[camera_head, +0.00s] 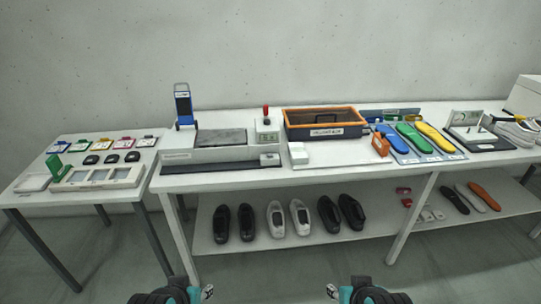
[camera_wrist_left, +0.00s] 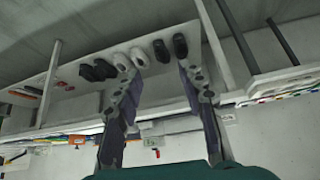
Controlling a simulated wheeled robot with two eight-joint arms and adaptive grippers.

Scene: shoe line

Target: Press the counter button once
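A light box with a red-topped post (camera_head: 266,112) stands at the back of the main table. A small light unit with a dark top patch (camera_head: 270,159) sits at the table's front edge below it. I cannot tell for certain which of these carries the counter button. My left gripper (camera_wrist_left: 160,78) has its two fingers wide apart with nothing between them. In the head view only part of my left gripper (camera_head: 207,292) and of my right gripper (camera_head: 332,291) shows at the bottom edge, well short of the table. The right fingers are not clear.
An orange-rimmed bin (camera_head: 322,132) stands right of the box, with coloured insoles (camera_head: 411,136) beyond. A blue upright device (camera_head: 184,107) stands to the left. A low side table (camera_head: 65,203) holds coloured cards and a tray. Shoes (camera_head: 288,217) line the lower shelf. The floor before me is clear.

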